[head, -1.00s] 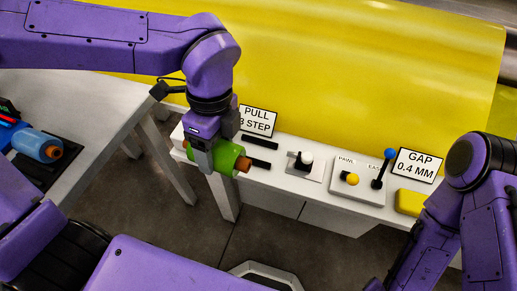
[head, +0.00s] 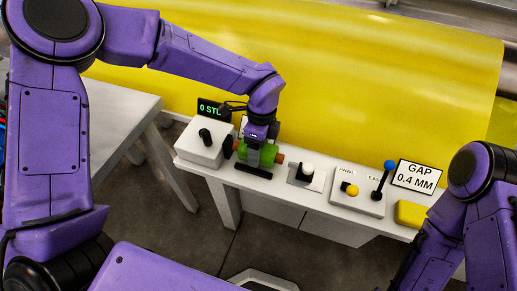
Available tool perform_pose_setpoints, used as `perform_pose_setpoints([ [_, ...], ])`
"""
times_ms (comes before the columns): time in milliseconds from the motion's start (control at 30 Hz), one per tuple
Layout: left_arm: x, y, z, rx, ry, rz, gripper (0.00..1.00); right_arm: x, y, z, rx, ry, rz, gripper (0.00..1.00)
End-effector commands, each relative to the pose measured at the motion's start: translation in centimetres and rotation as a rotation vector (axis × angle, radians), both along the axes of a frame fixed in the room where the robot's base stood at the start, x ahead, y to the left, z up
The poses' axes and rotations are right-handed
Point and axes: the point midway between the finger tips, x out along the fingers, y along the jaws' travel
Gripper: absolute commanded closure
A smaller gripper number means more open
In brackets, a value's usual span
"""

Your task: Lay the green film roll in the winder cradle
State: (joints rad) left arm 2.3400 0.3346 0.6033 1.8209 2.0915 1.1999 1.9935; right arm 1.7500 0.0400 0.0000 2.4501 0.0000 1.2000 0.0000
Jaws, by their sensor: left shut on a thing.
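The green film roll (head: 267,155) has an orange-brown core end (head: 280,158) showing at its right. My left gripper (head: 254,157) is shut on it from above, and its fingers hide part of the roll. The roll is at the winder cradle, whose near black bar (head: 253,171) shows just below it. The far part of the cradle is hidden behind the gripper and roll. I cannot tell whether the roll touches the cradle. My right arm comes in at the right, but its gripper is out of view.
On the white bench stand a box with a black knob (head: 205,137), a white-knobbed control (head: 307,169), a panel with yellow and blue knobs (head: 357,198), a gap sign (head: 415,175) and a yellow block (head: 410,213). A yellow sheet (head: 350,80) rises behind. A grey table (head: 125,110) is left.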

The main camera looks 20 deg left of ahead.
Motion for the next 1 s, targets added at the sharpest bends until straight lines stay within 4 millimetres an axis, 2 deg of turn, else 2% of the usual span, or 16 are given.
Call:
perform_pose_setpoints([
  [67,0.0,0.0,-0.9,0.000,0.000,-0.002,0.82,0.0,0.0,0.0,0.000,0.000,0.000,0.42],
  [767,-0.1,0.0,-2.3,0.000,0.002,-0.001,0.82,0.0,0.0,-1.1,0.000,0.000,0.000,0.42],
  [800,-0.2,0.1,-2.4,0.001,0.004,-0.002,0.20,0.0,0.0,-1.1,0.000,0.000,0.000,0.42],
  [833,-0.2,0.1,-2.5,0.001,0.005,-0.002,0.10,0.0,0.0,-1.1,0.000,0.000,0.000,0.42],
  [867,-0.2,0.1,-2.5,0.001,0.005,-0.002,0.08,0.0,0.0,-1.1,0.000,0.000,0.000,0.42],
  [1000,-0.2,0.0,-2.6,0.001,0.005,-0.005,0.08,0.0,0.0,-1.1,0.000,0.000,0.000,0.42],
])
